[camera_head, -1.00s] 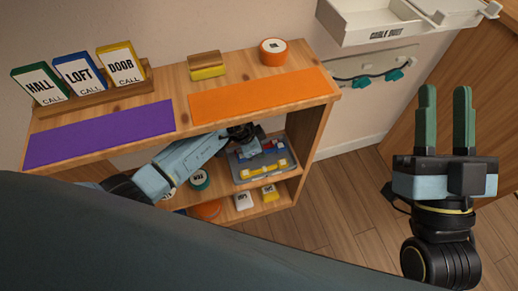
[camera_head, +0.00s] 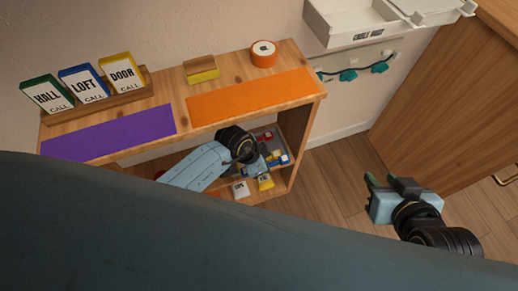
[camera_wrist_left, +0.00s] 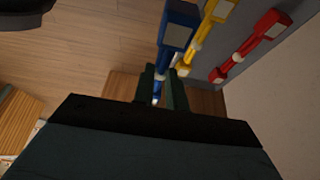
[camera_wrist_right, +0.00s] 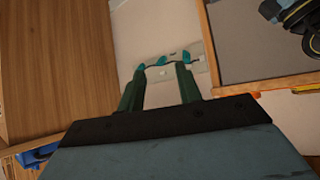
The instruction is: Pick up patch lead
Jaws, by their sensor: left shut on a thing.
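The patch lead (camera_head: 349,75), a dark cable with teal plugs, runs along a pale wall panel below the white cable tray. It also shows in the right wrist view (camera_wrist_right: 150,68), just beyond my right fingertips. My right gripper (camera_wrist_right: 160,82) is open and empty, its fingers on either side in front of the lead; whether they touch it is unclear. My left gripper (camera_wrist_left: 161,75) is shut on a blue handset (camera_wrist_left: 177,32) at the lower shelf. Yellow (camera_wrist_left: 205,35) and red (camera_wrist_left: 250,45) handsets lie beside it on a grey tray.
The wooden shelf unit holds a purple mat (camera_head: 108,134), an orange mat (camera_head: 250,95), several call cards (camera_head: 85,85), a yellow-fronted block (camera_head: 201,69) and an orange round (camera_head: 264,53). The white tray (camera_head: 350,22) stands above the lead. A wooden cabinet (camera_head: 450,110) is at right.

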